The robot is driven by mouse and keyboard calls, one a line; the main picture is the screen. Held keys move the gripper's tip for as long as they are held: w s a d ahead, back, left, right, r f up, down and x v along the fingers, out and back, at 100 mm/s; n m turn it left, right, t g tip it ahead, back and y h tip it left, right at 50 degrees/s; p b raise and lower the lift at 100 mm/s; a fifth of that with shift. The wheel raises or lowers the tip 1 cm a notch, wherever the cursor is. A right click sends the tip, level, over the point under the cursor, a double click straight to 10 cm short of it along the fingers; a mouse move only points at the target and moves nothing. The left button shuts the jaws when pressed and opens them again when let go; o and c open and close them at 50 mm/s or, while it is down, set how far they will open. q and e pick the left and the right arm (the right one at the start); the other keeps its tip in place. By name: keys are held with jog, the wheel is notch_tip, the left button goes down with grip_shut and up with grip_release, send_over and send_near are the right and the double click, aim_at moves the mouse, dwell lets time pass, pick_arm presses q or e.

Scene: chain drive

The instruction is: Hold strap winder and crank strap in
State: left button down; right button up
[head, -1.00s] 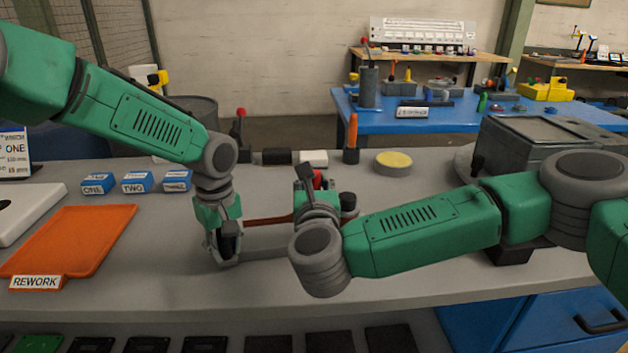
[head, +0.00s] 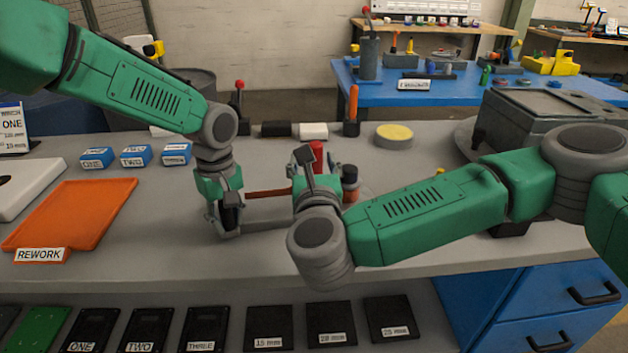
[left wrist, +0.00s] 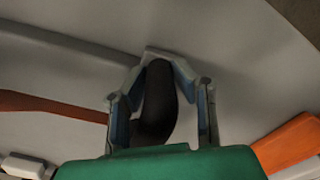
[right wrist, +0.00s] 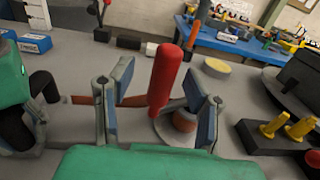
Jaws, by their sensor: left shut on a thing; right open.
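The strap winder's black handle (left wrist: 155,108) stands between my left fingers in the left wrist view. My left gripper (head: 228,222) is shut on this handle. A reddish-brown strap (head: 267,193) runs from there to the right, towards a spool (right wrist: 185,122) with brown strap on it. The winder's red crank knob (right wrist: 165,80) stands upright in the right wrist view, and its top (head: 317,152) shows in the head view. My right gripper (right wrist: 157,88) is open, with its fingers on either side of the knob. In the head view my right wrist hides much of the winder.
An orange REWORK tray (head: 75,217) and small blue boxes (head: 134,156) lie on the left. A yellow-topped disc (head: 394,133) and an orange-handled tool (head: 352,110) stand behind. A dark grey machine (head: 545,120) is at the right. Dark plates (head: 268,328) lie on the shelf below.

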jog(key=s, duration=0.8)
jog(key=shift+s+a, duration=0.25)
jog(key=c, duration=1)
jog(key=n+y, duration=0.1)
jog(key=n, duration=0.1)
jog(key=n+y, duration=0.1)
jog(key=n, duration=0.1)
jog(key=n+t, duration=0.1)
jog(key=n, duration=0.2)
jog(key=shift+s+a+r+y, duration=0.1)
jog(key=shift+r+y, duration=0.25)
jog(key=shift+y, duration=0.05)
grip_shut()
jog(key=s+d+f+m+g+y, duration=0.1)
jog(key=d+m+g+y, duration=0.35)
jog(key=m, duration=1.25)
jog(key=s+d+f+m+g+y, duration=0.1)
jog(key=d+m+y, duration=0.55)
jog(key=m, duration=1.15)
jog(key=shift+h, duration=0.9)
jog(key=x, duration=0.9)
jog(key=d+x, duration=0.1)
jog(key=x, duration=0.3)
jog(key=shift+w+a+r, duration=0.1)
jog(key=shift+w+r, duration=0.15)
jog(key=shift+w, duration=0.25)
